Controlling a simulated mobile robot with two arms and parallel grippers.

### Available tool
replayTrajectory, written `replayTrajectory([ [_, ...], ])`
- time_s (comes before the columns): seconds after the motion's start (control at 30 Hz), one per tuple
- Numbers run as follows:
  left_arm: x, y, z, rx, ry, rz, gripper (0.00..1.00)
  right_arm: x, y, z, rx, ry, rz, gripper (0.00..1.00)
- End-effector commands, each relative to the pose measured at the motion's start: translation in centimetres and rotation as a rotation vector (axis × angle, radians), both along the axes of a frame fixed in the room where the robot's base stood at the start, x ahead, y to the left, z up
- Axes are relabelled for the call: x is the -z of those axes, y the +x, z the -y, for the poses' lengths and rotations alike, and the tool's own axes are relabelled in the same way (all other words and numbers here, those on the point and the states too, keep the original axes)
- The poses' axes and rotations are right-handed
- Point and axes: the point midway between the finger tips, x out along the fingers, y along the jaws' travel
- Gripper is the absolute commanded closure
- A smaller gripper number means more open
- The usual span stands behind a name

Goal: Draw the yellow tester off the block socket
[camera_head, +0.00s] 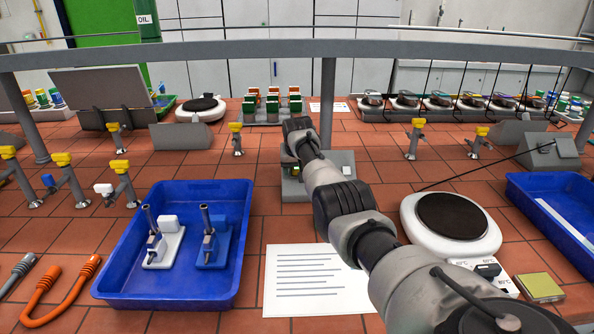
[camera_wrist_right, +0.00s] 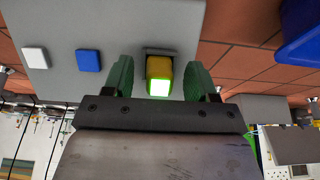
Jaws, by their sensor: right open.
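The yellow tester (camera_wrist_right: 159,70) shows in the right wrist view with a bright green-white end, at a dark socket in the grey block (camera_wrist_right: 105,20). My right gripper (camera_wrist_right: 160,76) is open, its two green fingers on either side of the tester with a gap on each side. A white square piece (camera_wrist_right: 35,58) and a blue one (camera_wrist_right: 88,60) sit on the same block. My left gripper is out of view.
A blue tray (camera_head: 170,291) with two burners lies front left, beside a printed sheet (camera_head: 312,280). A hotplate (camera_head: 450,216) stands right of my arm. Yellow-handled taps (camera_head: 416,140) line the bench. A grey rail (camera_head: 230,52) crosses above.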

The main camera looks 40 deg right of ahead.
Motion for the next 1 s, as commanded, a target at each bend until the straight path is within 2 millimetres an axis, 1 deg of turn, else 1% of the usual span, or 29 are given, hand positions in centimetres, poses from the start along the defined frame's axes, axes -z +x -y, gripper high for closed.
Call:
replayTrajectory([
  [0.13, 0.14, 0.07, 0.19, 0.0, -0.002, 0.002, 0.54, 0.36, 0.1, 0.11, 0.0, -0.001, 0.001, 0.43],
  [0.4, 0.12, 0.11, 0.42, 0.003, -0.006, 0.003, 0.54, 0.38, 0.11, 0.12, -0.001, -0.002, 0.0, 0.43],
  [0.57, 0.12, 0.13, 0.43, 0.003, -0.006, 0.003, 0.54, 0.38, 0.11, 0.12, -0.001, -0.002, 0.0, 0.67],
  [0.7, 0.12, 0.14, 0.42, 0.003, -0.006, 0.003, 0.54, 0.38, 0.1, 0.11, -0.001, -0.002, 0.0, 0.89],
  [0.73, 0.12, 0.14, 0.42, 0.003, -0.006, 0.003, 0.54, 0.38, 0.1, 0.11, -0.001, -0.002, 0.0, 0.92],
  [0.87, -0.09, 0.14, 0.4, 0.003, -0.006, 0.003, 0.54, 0.27, 0.09, 0.09, -0.001, -0.002, 0.0, 0.92],
  [1.0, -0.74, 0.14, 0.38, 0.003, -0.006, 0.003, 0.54, 0.05, 0.01, 0.01, -0.001, -0.001, -0.001, 0.92],
])
